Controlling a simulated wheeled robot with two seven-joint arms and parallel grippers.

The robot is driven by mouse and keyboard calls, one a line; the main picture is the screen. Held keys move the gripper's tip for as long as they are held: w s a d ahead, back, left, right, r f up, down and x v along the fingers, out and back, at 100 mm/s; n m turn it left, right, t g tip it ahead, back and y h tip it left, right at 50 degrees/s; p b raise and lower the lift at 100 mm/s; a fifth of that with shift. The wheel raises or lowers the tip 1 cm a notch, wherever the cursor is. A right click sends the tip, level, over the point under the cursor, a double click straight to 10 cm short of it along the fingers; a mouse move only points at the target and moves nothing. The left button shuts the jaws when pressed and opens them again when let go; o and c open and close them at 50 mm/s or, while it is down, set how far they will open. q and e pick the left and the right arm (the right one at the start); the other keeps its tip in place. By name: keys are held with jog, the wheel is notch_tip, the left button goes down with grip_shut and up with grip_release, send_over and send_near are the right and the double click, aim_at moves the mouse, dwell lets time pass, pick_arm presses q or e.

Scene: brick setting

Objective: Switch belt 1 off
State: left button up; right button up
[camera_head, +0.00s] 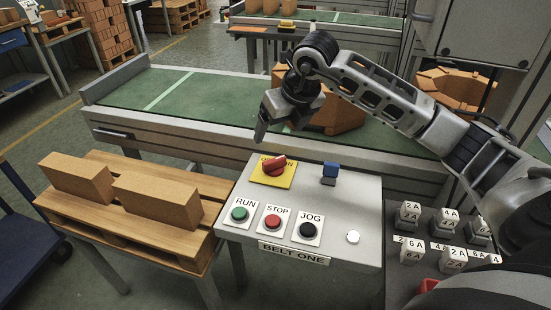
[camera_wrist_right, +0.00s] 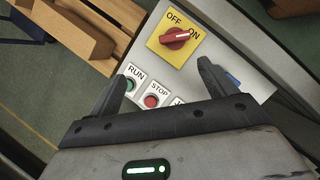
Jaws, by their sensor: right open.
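The belt one control panel (camera_head: 225,218) has a red rotary switch (camera_head: 274,165) on a yellow plate (camera_head: 287,181). The red switch also shows in the wrist view (camera_wrist_right: 175,39), where its white mark points toward the ON label, with OFF at the upper left. Below are a green RUN button (camera_head: 239,214), a red STOP button (camera_head: 272,222) and a black JOG button (camera_head: 307,230). My right gripper (camera_head: 262,128) is above the far edge of the panel, apart from the switch. In the wrist view its two fingers are spread and empty (camera_wrist_right: 163,84). My left gripper is out of view.
A pallet with two bricks (camera_head: 156,201) stands at the left. The green conveyor (camera_head: 205,97) runs behind. Labelled 2A, 4A and 6A blocks (camera_head: 411,250) stand at the right.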

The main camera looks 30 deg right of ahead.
jog(key=d, duration=0.2)
jog(key=h+p, duration=0.1)
send_near(275, 160)
jog(key=x, duration=0.9)
jog(key=shift+w+f, duration=0.1)
jog(key=shift+f, duration=0.05)
jog(key=c, duration=1)
